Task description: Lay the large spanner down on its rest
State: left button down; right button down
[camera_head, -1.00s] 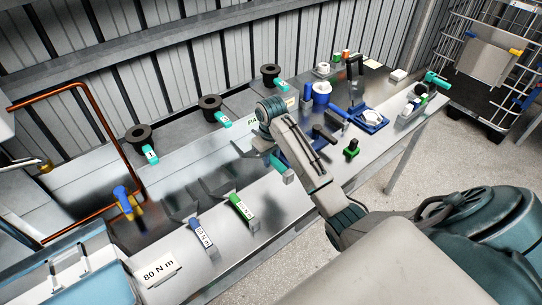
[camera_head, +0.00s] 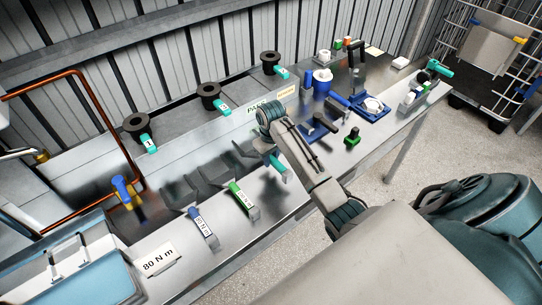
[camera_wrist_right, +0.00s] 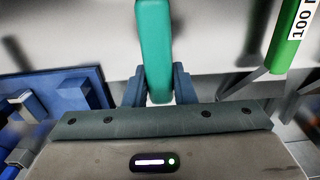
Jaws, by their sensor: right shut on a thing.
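My right gripper (camera_head: 273,158) is over the steel bench in the head view. In the right wrist view its blue fingers (camera_wrist_right: 158,90) are shut on a long teal bar (camera_wrist_right: 154,48), which looks like the large spanner's handle. A short teal part (camera_head: 278,169) of it shows beneath my wrist in the head view; its far end is hidden or out of frame. I cannot tell for sure which fixture is the spanner's rest. A blue tray (camera_head: 370,109) lies farther right along the bench. My left gripper is not in view.
A green-handled tool (camera_head: 240,197) and a blue-handled tool (camera_head: 201,222) with labels lie left of the gripper. An "80 N m" sign (camera_head: 158,259) is at the front left. Black spools (camera_head: 211,94) line the back. A small green-and-black piece (camera_head: 352,137) stands to the right.

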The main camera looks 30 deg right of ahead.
aim_at(271, 172)
jog(key=shift+f, duration=0.1)
dwell(0.6)
jog(key=shift+f, duration=0.65)
jog(key=shift+f, duration=0.85)
jog(key=shift+f, duration=0.25)
jog(key=c, duration=0.6)
grip_release()
jog(key=shift+f, duration=0.1)
